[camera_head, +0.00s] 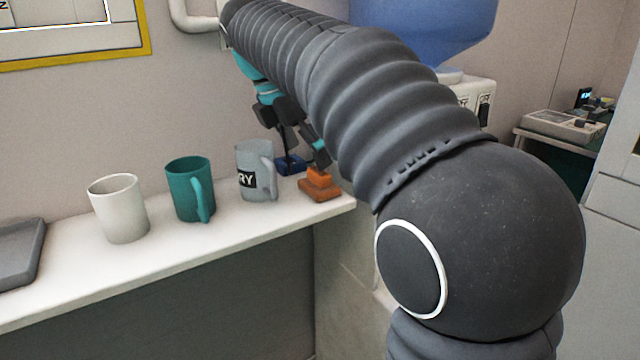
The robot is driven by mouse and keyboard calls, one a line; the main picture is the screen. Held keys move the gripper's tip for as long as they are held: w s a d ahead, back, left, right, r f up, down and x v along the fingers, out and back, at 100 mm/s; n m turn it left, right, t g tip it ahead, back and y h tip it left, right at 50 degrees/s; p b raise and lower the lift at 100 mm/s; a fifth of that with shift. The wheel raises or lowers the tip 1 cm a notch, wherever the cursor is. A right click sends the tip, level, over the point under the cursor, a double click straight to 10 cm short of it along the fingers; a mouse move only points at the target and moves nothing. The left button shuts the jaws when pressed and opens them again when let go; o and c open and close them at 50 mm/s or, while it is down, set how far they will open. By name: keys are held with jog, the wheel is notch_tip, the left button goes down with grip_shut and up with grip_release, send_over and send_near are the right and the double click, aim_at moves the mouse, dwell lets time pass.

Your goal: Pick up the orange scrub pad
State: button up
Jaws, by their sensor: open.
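The orange scrub pad (320,188) lies at the right end of the white counter, a wide base with a smaller raised block on top. My gripper (304,168) is open and empty. Its fingers point down just above and behind the pad, one finger over a dark blue pad (289,166) and the other close to the orange pad's top. I cannot tell whether either finger touches anything. My arm crosses the view from the lower right and hides what is behind it.
A grey mug (252,172) with dark lettering stands just left of the orange pad. A teal mug (188,190), a white mug (120,210) and a grey tray (18,252) stand farther left on the counter (215,238). The counter ends just right of the pad.

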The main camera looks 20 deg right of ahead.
aim_at(317, 171)
jog(key=shift+s+b+x, duration=0.15)
jog(key=shift+b+x, duration=0.1)
jog(key=shift+x, duration=1.15)
jog(key=shift+s+b+x, duration=0.2)
jog(key=shift+b+x, duration=0.05)
jog(key=shift+x, duration=1.15)
jog(key=c, duration=1)
